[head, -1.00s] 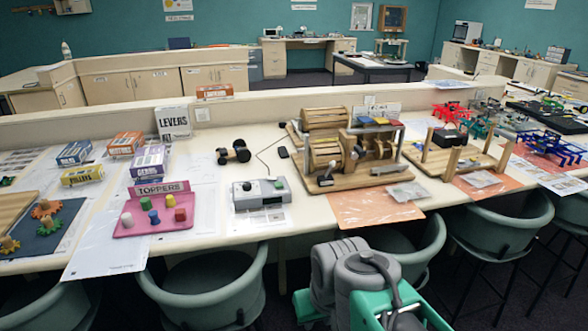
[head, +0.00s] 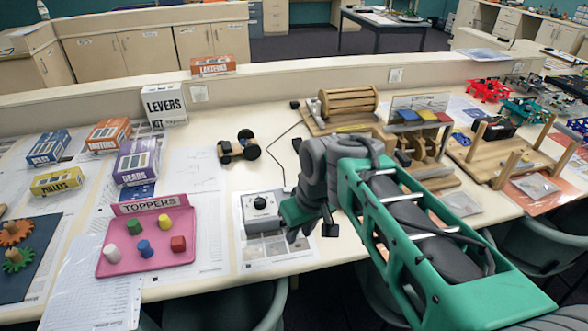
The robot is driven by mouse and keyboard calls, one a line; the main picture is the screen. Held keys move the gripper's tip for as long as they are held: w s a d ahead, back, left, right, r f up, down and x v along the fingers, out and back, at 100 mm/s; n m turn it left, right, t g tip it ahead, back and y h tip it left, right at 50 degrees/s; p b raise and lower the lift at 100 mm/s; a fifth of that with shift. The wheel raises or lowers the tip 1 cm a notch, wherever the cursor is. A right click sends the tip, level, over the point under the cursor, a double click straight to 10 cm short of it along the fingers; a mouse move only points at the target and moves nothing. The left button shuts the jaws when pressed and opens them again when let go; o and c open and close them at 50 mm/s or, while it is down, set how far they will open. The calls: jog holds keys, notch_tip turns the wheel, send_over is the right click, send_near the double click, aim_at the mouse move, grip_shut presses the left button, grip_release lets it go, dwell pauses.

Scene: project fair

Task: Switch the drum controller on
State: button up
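The drum controller (head: 256,221) is a small grey box on the white table, left of my gripper. A black knob on a pale round dial shows on its left top. Its right part, where a green button showed earlier, is hidden behind my gripper (head: 308,231). My gripper hangs over the controller's right side, pointing down; I cannot tell whether it touches the box. Its fingers are partly hidden and small, so I cannot tell their opening.
A pink tray (head: 185,259) of coloured toppers lies left of the controller. A black wheeled piece (head: 238,147) and a thin black cable lie behind it. Several kit boxes, such as the levers box (head: 164,105), stand at the back left. Chairs line the table's front edge.

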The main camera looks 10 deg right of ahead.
jog(key=w+r+n+g+y+p, duration=0.1)
jog(key=w+r+n+p, duration=0.4)
jog(key=w, duration=0.5)
jog(key=n+g+y+p, duration=0.2)
jog(key=n+p, duration=0.4)
jog(key=n, duration=0.4)
send_near(290, 190)
jog(key=x, duration=0.2)
jog(key=b+x, duration=0.1)
jog(key=x, duration=0.3)
jog(key=shift+w+d+f, duration=0.25)
jog(key=shift+d, duration=0.05)
jog(key=shift+a+f, duration=0.1)
jog(key=shift+f, duration=0.4)
grip_shut()
